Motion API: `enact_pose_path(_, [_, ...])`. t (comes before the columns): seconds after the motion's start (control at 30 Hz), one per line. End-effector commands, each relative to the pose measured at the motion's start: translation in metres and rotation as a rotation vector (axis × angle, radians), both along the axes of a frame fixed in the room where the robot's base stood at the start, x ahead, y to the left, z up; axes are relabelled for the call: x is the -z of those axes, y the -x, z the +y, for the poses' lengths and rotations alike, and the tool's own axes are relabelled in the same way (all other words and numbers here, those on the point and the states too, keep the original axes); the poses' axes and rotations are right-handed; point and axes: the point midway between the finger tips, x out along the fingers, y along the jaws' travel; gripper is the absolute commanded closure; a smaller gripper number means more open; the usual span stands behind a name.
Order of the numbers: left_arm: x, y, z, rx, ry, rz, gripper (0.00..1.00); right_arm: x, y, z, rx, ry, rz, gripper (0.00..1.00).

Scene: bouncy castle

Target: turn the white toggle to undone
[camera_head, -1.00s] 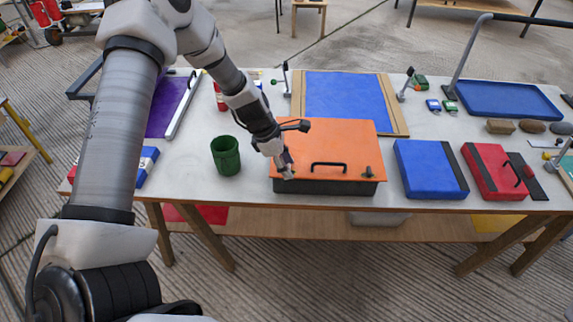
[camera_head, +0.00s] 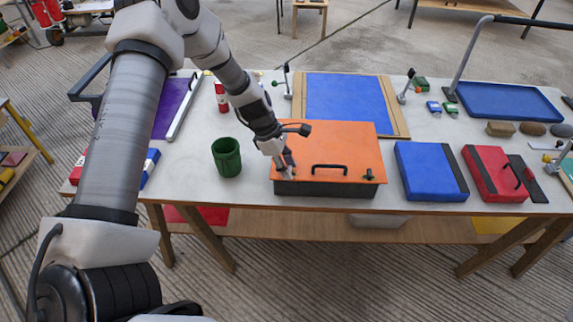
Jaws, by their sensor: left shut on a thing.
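A dark box with an orange lid (camera_head: 335,145) sits at the table's front edge. A black handle (camera_head: 329,168) lies along the front of the lid. A small dark knob (camera_head: 369,174) stands near its front right corner. My left gripper (camera_head: 287,171) reaches down onto the lid's front left corner and is shut on the white toggle there. The toggle is almost wholly hidden by the fingers, so its angle cannot be told. The lid is down on the box. My right gripper is not in view.
A green cup (camera_head: 226,157) stands close to the left of the box. A blue case (camera_head: 425,170) and a red case (camera_head: 490,173) lie to the right. A blue panel (camera_head: 345,95) lies behind the box. Bare table shows between cup and box.

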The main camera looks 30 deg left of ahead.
Motion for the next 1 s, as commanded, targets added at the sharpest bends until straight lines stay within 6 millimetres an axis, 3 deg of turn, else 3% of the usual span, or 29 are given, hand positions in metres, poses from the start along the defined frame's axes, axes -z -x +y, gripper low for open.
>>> enact_pose_path(1.0, [0.0031, -0.0019, -0.0021, 0.953, 0.003, 0.008, 0.99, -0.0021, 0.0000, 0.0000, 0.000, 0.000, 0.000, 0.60])
